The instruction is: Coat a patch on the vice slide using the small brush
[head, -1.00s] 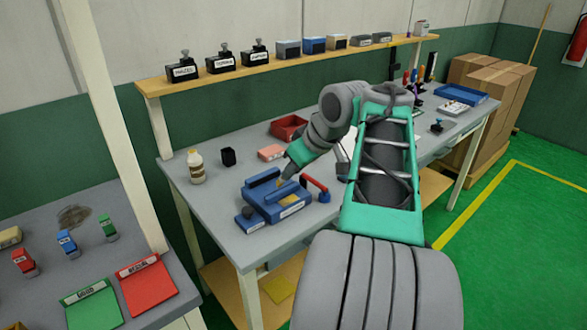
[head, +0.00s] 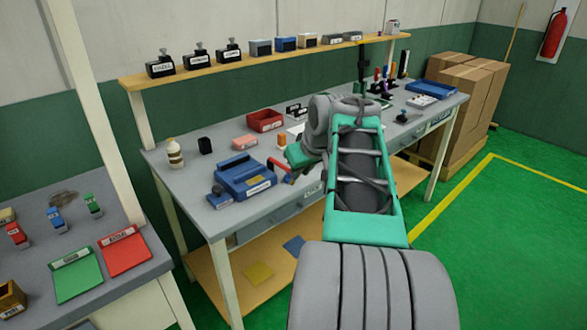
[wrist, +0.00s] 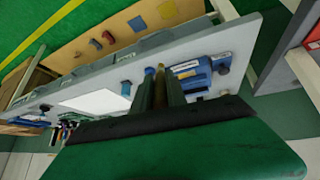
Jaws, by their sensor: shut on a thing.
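The blue vice (head: 240,180) stands on the grey workbench, left of my arm in the head view. It also shows in the wrist view (wrist: 188,68), just beyond my fingers. My gripper (wrist: 159,90) is shut on the small brush (wrist: 160,74), whose yellow-brown end shows between the fingers. I cannot make out any coating on the slide.
A bottle (head: 174,154), a black cup (head: 205,146), a pink block (head: 245,141) and a red bin (head: 265,120) stand behind the vice. A shelf (head: 190,69) with several boxes runs along the back. A side table (head: 150,273) stands at the left.

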